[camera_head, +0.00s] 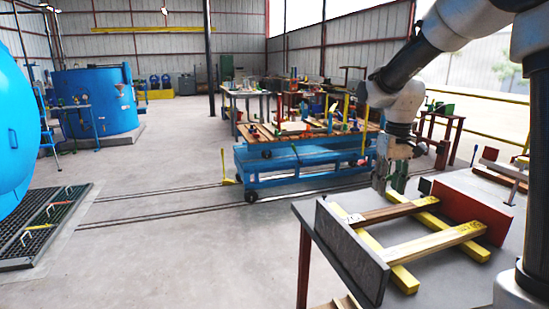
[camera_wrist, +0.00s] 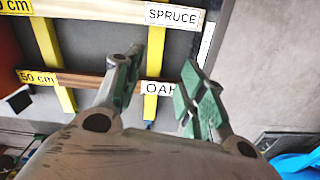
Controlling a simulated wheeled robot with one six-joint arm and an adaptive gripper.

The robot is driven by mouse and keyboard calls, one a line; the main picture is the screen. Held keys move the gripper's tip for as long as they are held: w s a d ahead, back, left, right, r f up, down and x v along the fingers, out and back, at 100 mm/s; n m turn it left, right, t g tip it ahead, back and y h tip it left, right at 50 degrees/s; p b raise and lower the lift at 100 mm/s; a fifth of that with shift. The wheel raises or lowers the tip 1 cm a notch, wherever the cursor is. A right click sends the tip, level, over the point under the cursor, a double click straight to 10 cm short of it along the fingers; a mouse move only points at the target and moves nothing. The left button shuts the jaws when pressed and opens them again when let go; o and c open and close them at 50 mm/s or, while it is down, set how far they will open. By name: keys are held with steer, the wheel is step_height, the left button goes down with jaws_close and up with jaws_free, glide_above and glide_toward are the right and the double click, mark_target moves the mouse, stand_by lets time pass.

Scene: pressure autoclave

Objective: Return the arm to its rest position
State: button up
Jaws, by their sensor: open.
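My gripper (camera_head: 388,185) hangs from my arm at the right, pointing down by the far edge of a grey table (camera_head: 440,285). In the wrist view my gripper (camera_wrist: 160,75) has its green-padded fingers spread, with nothing held between them. The wrist view shows a board labelled SPRUCE (camera_wrist: 100,10) and a darker board labelled OAK (camera_wrist: 90,82) lying across two yellow bars (camera_wrist: 52,50). The fingers partly cover the OAK board's right end; I cannot tell how high they are above it.
A grey upright plate (camera_head: 350,250) and a red block (camera_head: 470,205) flank the boards. A blue cart (camera_head: 290,165) stands on floor rails beyond the table. A big blue vessel (camera_head: 12,125) is at far left. The floor (camera_head: 180,225) between is clear.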

steer(key=s+d+r+t, duration=0.1)
steer(key=s+d+r, duration=0.1)
steer(key=s, duration=0.6)
steer(key=s+d+r+m+t, duration=0.1)
steer(key=s+r+t, duration=0.1)
steer(key=s, duration=0.6)
steer(key=s+d+r+t, duration=0.1)
steer(key=s+d+r, duration=0.1)
steer(key=s, duration=0.6)
steer(key=shift+s+d+r+m+t, duration=0.3)
